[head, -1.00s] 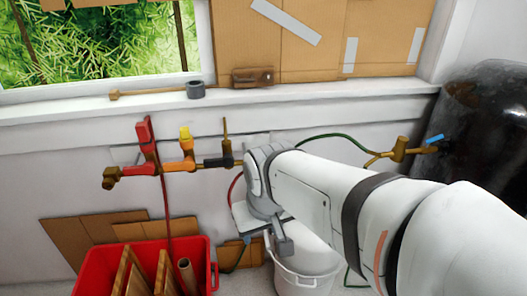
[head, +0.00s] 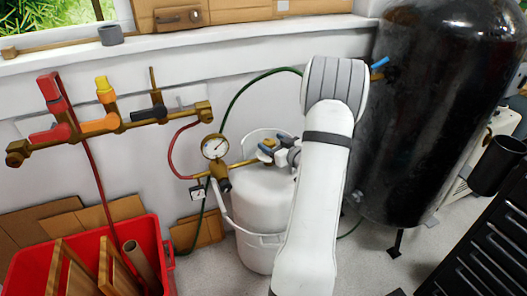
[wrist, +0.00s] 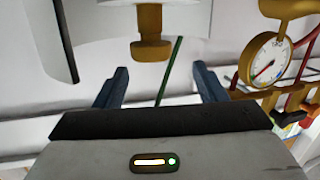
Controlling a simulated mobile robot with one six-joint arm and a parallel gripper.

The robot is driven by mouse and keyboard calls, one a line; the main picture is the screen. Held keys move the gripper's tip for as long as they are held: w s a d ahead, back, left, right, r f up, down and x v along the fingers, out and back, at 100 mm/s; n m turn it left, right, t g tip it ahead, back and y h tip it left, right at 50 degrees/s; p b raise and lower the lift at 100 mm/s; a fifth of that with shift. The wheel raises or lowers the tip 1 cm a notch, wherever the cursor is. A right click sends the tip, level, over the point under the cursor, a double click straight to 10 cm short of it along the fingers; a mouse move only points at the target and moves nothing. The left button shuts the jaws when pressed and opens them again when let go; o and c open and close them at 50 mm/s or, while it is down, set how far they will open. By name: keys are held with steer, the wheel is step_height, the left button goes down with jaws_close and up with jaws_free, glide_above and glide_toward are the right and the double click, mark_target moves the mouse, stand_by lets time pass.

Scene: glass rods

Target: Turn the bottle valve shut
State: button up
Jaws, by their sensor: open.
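In the head view my gripper (head: 275,151) is at the top of the bottle, coming from the right. My wrist partly hides the valve there, so I cannot tell how far it is turned.
A pressure gauge (head: 215,147) on brass fittings sits just left of the bottle. A manifold with red, yellow and black handles (head: 105,122) is on the wall. A red crate (head: 168,265) stands lower left. A large black tank (head: 435,110) stands right.

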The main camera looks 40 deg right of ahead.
mark_target(266, 143)
steer(key=shift+t+y, duration=0.7)
steer(key=shift+t, duration=0.1)
steer(key=f, duration=0.1)
steer(key=s+d+f, duration=0.1)
steer(key=s+f+b, duration=0.1)
steer(key=shift+s+d+f, duration=0.1)
steer(key=shift+s+d, duration=0.15)
steer(key=w, duration=0.7)
steer(key=shift+w+a+b, duration=0.3)
steer(key=shift+a+b, duration=0.05)
steer(key=shift+a, duration=0.05)
steer(key=c, duration=1)
